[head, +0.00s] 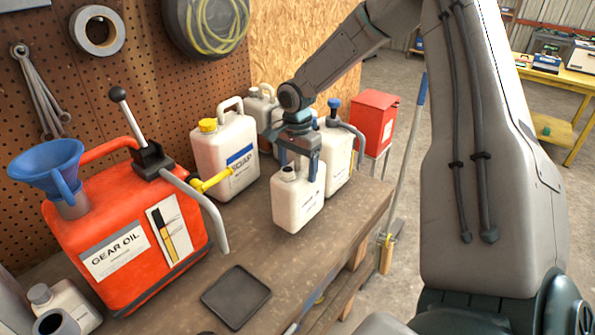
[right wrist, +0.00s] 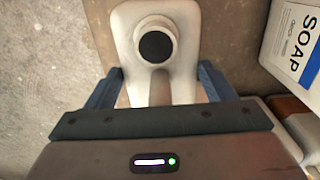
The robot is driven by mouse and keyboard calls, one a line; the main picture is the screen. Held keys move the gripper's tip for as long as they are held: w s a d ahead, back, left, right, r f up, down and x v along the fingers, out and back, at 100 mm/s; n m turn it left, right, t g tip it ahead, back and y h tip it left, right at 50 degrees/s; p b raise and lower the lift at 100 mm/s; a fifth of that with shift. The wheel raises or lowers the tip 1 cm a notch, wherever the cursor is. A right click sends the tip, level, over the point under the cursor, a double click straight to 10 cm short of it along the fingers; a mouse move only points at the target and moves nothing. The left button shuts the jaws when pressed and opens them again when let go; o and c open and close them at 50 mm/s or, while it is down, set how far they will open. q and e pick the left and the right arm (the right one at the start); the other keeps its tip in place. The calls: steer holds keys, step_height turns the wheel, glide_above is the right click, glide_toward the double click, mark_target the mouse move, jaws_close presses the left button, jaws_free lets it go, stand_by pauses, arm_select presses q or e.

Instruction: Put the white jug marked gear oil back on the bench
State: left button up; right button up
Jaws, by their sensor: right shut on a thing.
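A small white jug (head: 297,205) with a dark round mouth hangs upright under my right gripper (head: 299,163). Its front label is too small to read. My right gripper is shut on the jug's handle. In the right wrist view the jug (right wrist: 183,22) sits between my two blue fingers, with its dark mouth facing up. The jug is over the front right part of the wooden bench (head: 262,245). I cannot tell whether its base touches the bench top. My left gripper is not in view.
A white soap jug (head: 222,160) with a yellow cap stands just left. A white jug with a blue pump (head: 338,150) stands close behind. A large orange gear oil can (head: 110,240) and a black tray (head: 236,296) are farther left. The bench's front edge is near.

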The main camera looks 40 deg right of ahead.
steer(key=shift+f+p, duration=0.4)
steer(key=shift+p, duration=0.05)
steer(key=shift+f+p, duration=0.5)
steer(key=shift+f, duration=0.9)
steer(key=o, duration=2)
steer(key=shift+f, duration=0.1)
steer(key=shift+o, duration=0.2)
